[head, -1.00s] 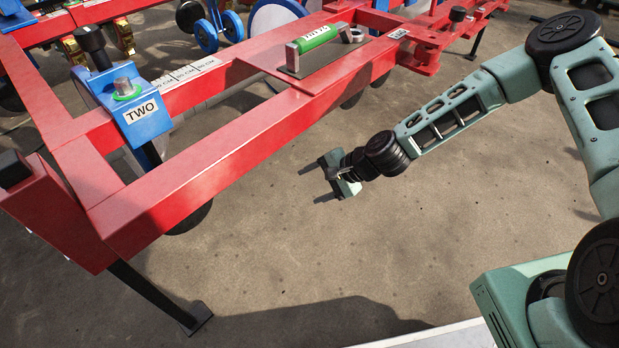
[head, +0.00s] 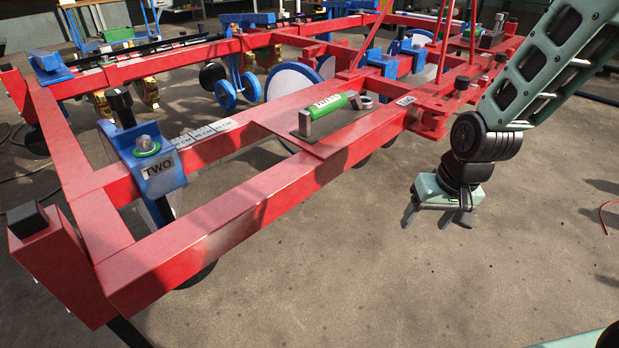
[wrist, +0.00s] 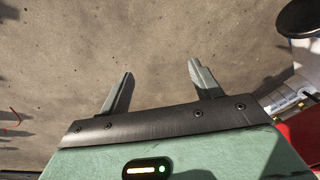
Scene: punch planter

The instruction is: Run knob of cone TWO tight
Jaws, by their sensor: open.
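The blue block labelled TWO (head: 160,170) sits on the red frame at the left in the head view. On its top is a grey metal stub (head: 145,144) with a green ring around its base. A black knob (head: 121,101) stands on a post just behind the block. My gripper (head: 438,222) hangs over the bare floor at the right, pointing down, well apart from block TWO. The wrist view shows its two fingers (wrist: 160,85) spread, with only floor between them.
The red frame beam (head: 230,220) runs diagonally between block TWO and the open floor. Floor (head: 350,280) in front of the frame is clear. Red uprights (head: 446,40) stand near my arm.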

